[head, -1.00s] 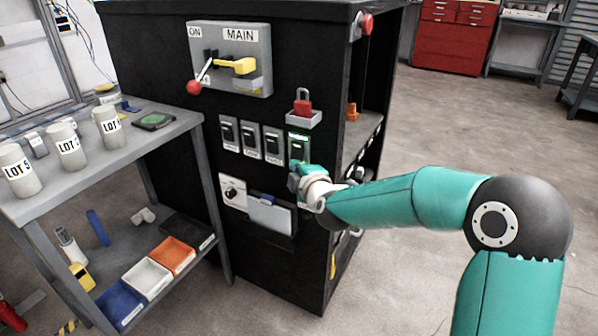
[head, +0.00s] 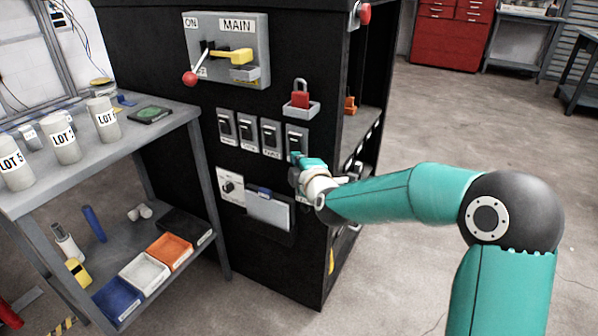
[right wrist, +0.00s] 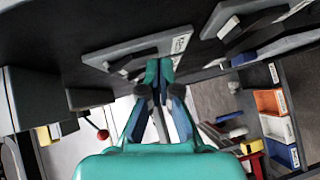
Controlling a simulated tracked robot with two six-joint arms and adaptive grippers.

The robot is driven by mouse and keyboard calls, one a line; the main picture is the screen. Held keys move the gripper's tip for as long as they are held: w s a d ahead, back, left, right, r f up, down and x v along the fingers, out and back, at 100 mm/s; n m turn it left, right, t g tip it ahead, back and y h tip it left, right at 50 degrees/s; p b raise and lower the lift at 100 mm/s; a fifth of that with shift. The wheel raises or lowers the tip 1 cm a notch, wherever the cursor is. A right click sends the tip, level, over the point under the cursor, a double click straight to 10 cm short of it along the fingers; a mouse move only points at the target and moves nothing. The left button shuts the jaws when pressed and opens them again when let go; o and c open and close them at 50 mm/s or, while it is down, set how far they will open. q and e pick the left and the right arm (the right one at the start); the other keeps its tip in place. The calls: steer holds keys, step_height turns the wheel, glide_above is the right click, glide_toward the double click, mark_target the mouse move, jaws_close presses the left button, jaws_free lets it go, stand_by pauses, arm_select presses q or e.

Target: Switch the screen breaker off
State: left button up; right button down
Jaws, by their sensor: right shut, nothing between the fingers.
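A row of several breakers is on the black cabinet front, each a dark rocker on a light plate; their labels are too small to read surely. The rightmost breaker (head: 297,138) has its lower edge and label hidden by my right gripper (head: 295,158). The gripper is shut and empty, its teal fingertips at the bottom of that breaker; I cannot tell whether they touch. In the right wrist view the closed fingertips (right wrist: 159,70) are close to a breaker plate (right wrist: 135,52). My left gripper is out of view.
Above are the main switch panel (head: 226,50) with a red-knobbed lever and a red padlock (head: 300,97) on a small ledge. Below are a rotary dial plate (head: 231,187) and a grey document holder (head: 269,212). A bench (head: 160,128) with lot canisters stands left.

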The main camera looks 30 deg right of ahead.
steer(key=s+a+p, duration=0.2)
steer(key=s+a, duration=0.4)
steer(key=s, duration=0.5)
steer(key=shift+s, duration=0.25)
steer(key=shift+f, duration=0.1)
